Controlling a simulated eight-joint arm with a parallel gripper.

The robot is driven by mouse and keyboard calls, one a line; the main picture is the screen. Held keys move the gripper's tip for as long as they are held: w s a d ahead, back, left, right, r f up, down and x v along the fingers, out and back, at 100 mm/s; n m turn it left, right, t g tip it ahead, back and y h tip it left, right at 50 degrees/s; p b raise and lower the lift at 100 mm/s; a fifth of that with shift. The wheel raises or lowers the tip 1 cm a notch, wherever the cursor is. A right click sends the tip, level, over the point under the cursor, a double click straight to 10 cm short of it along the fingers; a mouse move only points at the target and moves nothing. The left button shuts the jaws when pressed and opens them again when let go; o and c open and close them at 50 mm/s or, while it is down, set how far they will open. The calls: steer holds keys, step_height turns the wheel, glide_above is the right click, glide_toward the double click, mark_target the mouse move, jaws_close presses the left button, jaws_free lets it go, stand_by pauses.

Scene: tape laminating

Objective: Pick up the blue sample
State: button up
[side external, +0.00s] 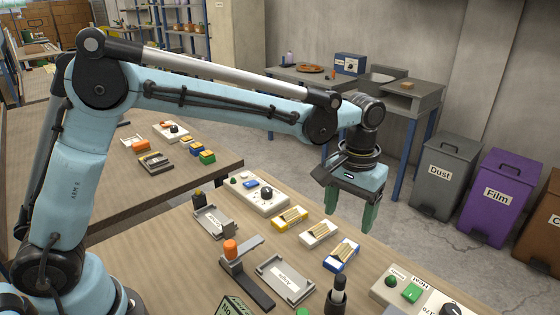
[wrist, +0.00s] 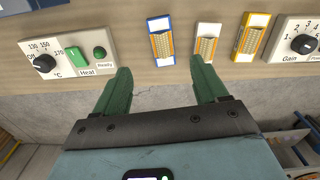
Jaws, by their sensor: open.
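The blue sample (side external: 342,256) is a blue-and-white block with a tan ridged strip on top. It lies on the wooden table, at the end of a row of three. In the wrist view the blue sample (wrist: 161,40) appears above the gap between my fingertips. My gripper (side external: 350,220) has two green fingers, pointing down, spread apart with nothing between them. In the wrist view my gripper (wrist: 160,66) shows against the table's edge and the floor, short of the sample. It hangs in the air, not touching the sample.
A white sample with orange sides (side external: 316,233) and a yellow sample (side external: 289,218) lie beside the blue one. A heat panel (wrist: 70,55) and a gain panel (wrist: 296,40) flank the row. A clamp with an orange knob (side external: 231,249) and a grey tray (side external: 284,278) are nearby.

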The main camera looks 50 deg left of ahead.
mark_target(340, 252)
steer(key=f, duration=1.1)
steer(key=shift+s+a, duration=0.15)
steer(key=shift+s, duration=0.05)
steer(key=c, duration=1.2)
